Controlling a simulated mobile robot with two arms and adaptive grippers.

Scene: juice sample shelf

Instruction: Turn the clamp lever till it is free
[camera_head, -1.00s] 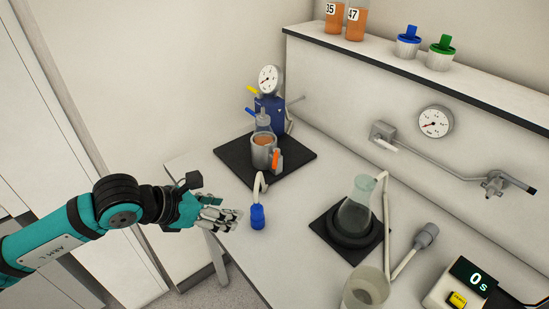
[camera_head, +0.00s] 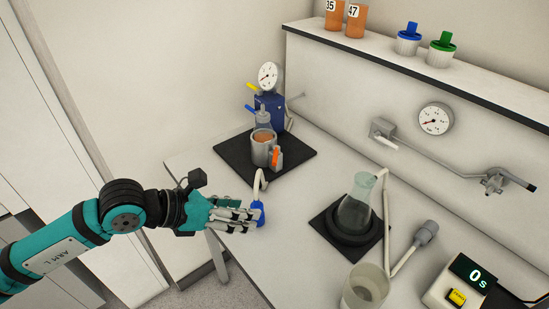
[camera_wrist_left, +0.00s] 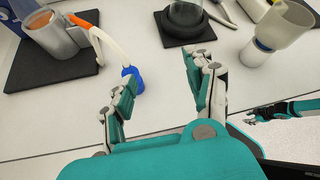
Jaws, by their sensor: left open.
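An orange lever (camera_head: 277,155), which looks like the clamp lever, stands on the side of a grey metal cup (camera_head: 262,151) on the black mat. In the left wrist view the lever (camera_wrist_left: 84,18) is at the upper left, beyond my fingers. A pale hose runs from beside the cup to a blue end piece (camera_wrist_left: 133,79). My left gripper (camera_head: 257,213) is open near the bench's front edge, with its fingers over the blue end piece. In the left wrist view this piece lies by the left fingertip. A teal arm at the right edge of that view appears to be my right one, its gripper (camera_wrist_left: 254,116) small.
A black mat (camera_head: 231,160) lies under the cup, beside a blue stand with a gauge (camera_head: 268,76). A flask (camera_head: 356,207), a clear beaker (camera_head: 366,288) and a timer (camera_head: 457,284) stand to the right. Bare bench lies between the mats.

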